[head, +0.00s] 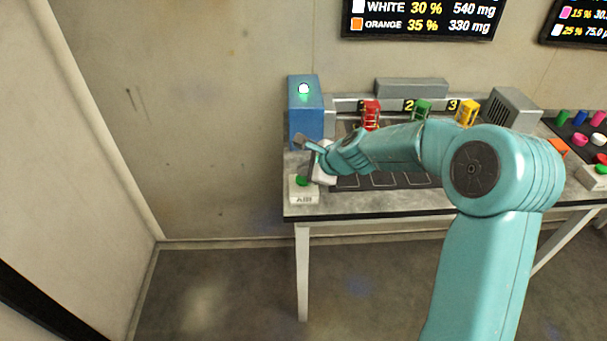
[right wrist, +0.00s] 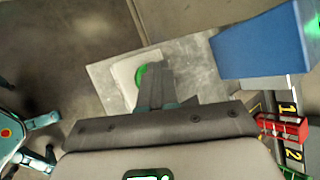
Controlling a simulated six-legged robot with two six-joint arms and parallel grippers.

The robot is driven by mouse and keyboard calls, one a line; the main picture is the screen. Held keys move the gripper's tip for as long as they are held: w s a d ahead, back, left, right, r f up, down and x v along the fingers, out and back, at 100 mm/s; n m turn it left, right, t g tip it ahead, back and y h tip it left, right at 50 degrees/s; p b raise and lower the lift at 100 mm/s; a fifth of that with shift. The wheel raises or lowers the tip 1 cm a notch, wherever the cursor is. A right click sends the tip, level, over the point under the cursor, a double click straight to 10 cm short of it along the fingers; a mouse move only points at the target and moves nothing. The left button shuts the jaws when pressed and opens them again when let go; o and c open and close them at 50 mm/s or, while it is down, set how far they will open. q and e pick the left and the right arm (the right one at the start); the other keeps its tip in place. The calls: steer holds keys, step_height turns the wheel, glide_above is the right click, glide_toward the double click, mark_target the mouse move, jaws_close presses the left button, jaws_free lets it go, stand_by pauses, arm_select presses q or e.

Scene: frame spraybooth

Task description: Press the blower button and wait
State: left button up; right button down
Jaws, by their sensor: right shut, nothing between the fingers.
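The blower button is a green button (head: 302,181) on a white labelled box (head: 304,196) at the table's front left corner. In the right wrist view the green button (right wrist: 140,74) shows partly, with the rest hidden behind my fingers. My right gripper (head: 302,141) is shut and empty. In the head view it appears above and behind the button box, in front of the blue unit. Whether the fingertips touch the button cannot be told. The blue unit (head: 305,120) has a bright lamp with a green glow on its upper front.
Red (head: 371,114), green (head: 422,109) and yellow (head: 467,113) frames stand behind my right arm at numbered places. A dark mat (head: 350,183) lies in front of them. A grey vented box (head: 512,107) and coloured pieces are at right. Screens hang above. The floor at left is clear.

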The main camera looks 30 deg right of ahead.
steer(key=shift+r, duration=0.35)
step_height(320, 180, up, 5)
steer(key=p, duration=0.5)
steer(key=shift+r, duration=0.1)
stand_by(4.6)
